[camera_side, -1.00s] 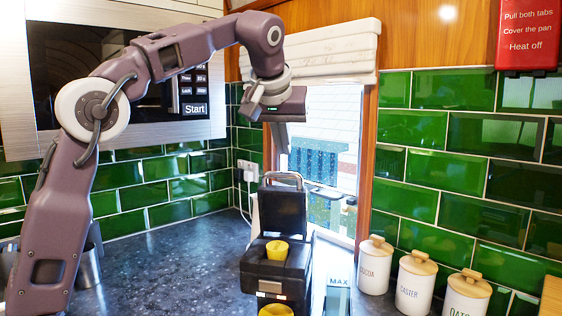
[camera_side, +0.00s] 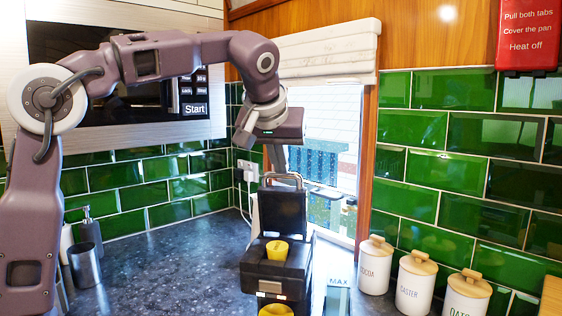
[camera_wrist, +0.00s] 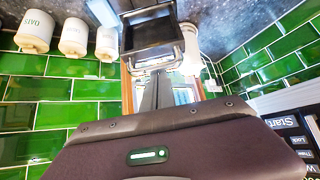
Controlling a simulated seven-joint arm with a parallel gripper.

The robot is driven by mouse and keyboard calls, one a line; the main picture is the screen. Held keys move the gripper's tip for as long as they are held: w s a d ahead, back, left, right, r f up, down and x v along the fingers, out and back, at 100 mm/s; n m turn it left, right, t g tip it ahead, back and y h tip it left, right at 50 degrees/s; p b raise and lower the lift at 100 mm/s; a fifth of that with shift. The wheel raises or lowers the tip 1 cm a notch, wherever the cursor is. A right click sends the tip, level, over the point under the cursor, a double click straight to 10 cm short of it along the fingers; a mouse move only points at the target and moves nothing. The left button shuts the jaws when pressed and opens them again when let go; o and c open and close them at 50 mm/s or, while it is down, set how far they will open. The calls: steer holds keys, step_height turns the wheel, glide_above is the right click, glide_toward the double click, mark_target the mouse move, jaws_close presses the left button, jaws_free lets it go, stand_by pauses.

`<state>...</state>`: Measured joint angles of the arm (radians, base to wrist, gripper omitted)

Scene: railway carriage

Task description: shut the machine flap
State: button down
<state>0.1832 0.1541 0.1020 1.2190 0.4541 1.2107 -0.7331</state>
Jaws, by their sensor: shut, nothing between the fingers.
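The machine (camera_side: 262,277) is a black box on the dark worktop. Its flap (camera_side: 283,212) stands open, upright at the back, with a metal handle (camera_side: 283,176) along its top. A yellow piece (camera_side: 277,250) sits on the machine's front part. My gripper (camera_side: 279,168) is shut and empty, pointing down just above and behind the flap's handle; I cannot tell whether it touches. In the wrist view the narrow closed fingers (camera_wrist: 158,92) point toward the flap (camera_wrist: 151,36).
Another yellow piece (camera_side: 276,311) is at the front edge of the picture. Three lidded canisters (camera_side: 414,281) stand at the right. A window (camera_side: 325,150) and a plug (camera_side: 247,171) are behind. The worktop left of the machine is clear.

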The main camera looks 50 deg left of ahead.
steer(key=s+d+f+t+y, duration=0.2)
steer(key=s+d+f+t, duration=0.1)
steer(key=s+f, duration=0.3)
steer(key=s+d+f+t+y, duration=0.2)
steer(key=s+d+f, duration=0.3)
steer(key=s+f, duration=0.1)
steer(key=shift+s+d+f+t, duration=0.2)
steer(key=shift+d+f+t, duration=0.1)
steer(key=shift+f+t, duration=0.1)
